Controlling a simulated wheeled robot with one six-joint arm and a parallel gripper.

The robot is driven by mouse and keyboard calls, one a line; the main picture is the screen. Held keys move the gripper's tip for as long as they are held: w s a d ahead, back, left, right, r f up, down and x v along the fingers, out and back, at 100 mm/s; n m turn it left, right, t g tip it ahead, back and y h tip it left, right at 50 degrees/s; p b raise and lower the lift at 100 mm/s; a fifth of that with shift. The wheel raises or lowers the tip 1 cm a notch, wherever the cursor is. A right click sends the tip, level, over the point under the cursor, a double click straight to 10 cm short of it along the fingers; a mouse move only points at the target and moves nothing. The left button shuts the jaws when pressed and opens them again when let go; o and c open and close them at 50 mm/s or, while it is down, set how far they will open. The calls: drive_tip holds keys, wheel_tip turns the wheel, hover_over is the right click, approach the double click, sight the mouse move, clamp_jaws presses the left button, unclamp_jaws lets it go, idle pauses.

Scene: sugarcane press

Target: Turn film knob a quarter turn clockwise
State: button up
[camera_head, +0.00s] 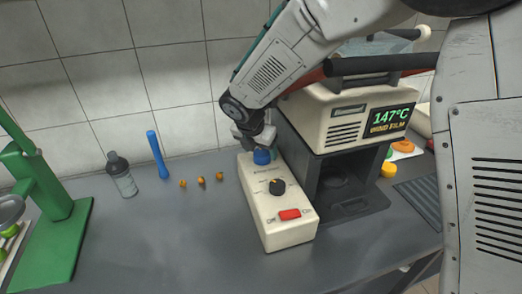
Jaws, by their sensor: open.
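A cream control box (275,222) stands on the counter. It carries a blue knob (262,157) at its far end, a black knob (277,187) in the middle and a red switch (290,214) at its near end. The small labels are too blurred to tell which knob is the film knob. My gripper (258,143) points down at the blue knob, with its open fingers close above or around it. I cannot tell whether they touch it. The black knob has a pale pointer mark.
A sealing machine (335,112) with a display reading 147°C stands right of the box. A green press (55,215), a grey bottle (121,175), a blue stick-like object (157,154) and small brown pieces (201,180) are on the left. The front counter (180,245) is clear.

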drive_tip(key=shift+w+d+f, duration=0.25)
drive_tip(key=shift+w+f, duration=0.1)
drive_tip(key=shift+f, duration=0.25)
drive_tip(key=c, duration=1)
drive_tip(key=m+g+h, duration=0.1)
drive_tip(key=m, duration=0.3)
drive_tip(key=shift+w+a+m, duration=0.1)
drive_tip(key=shift+a+m, duration=0.05)
drive_tip(key=shift+m, duration=0.25)
drive_tip(key=m+g, duration=0.1)
drive_tip(key=m, duration=0.1)
drive_tip(key=m+g+h, duration=0.1)
drive_tip(key=m, duration=0.2)
drive_tip(key=shift+w, duration=0.15)
drive_tip(key=m+g, duration=0.1)
drive_tip(key=m, duration=0.4)
drive_tip(key=shift+w+g, duration=0.1)
drive_tip(key=shift+g, duration=0.3)
drive_tip(key=shift+w+m+g+y, duration=0.15)
drive_tip(key=shift+m+g, duration=0.3)
drive_tip(key=shift+m, duration=0.8)
drive_tip(key=shift+s+m+g+y, duration=0.1)
drive_tip(key=shift+m+g+y, duration=0.25)
drive_tip(key=shift+m, duration=0.9)
